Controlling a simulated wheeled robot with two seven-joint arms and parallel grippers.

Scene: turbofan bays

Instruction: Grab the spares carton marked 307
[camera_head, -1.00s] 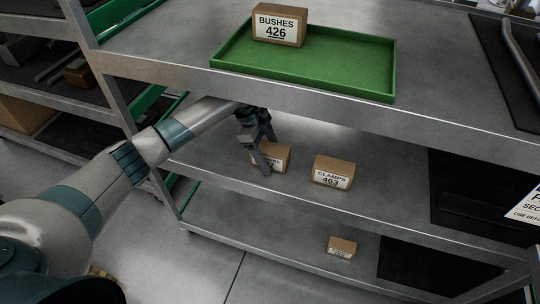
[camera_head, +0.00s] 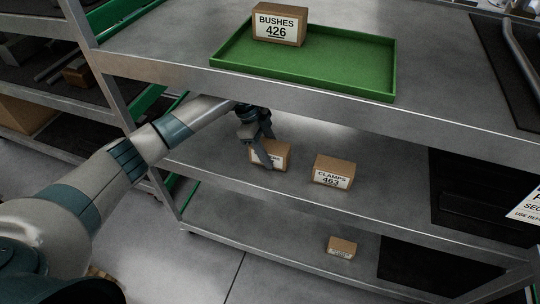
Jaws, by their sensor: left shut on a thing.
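My left gripper (camera_head: 262,150) reaches onto the middle shelf of the cart and is shut on a small brown carton (camera_head: 281,157) with a white label. The gripper's fingers cover most of the label, so I cannot read its number. The carton sits at or just above the shelf surface; I cannot tell which. My right gripper is not in view.
A carton marked CLAMPS 463 (camera_head: 333,172) stands to the right on the same middle shelf (camera_head: 220,165). A carton marked BUSHES 426 (camera_head: 279,25) stands in a green tray (camera_head: 340,70) on the top shelf. Another small carton (camera_head: 341,247) is on the bottom shelf.

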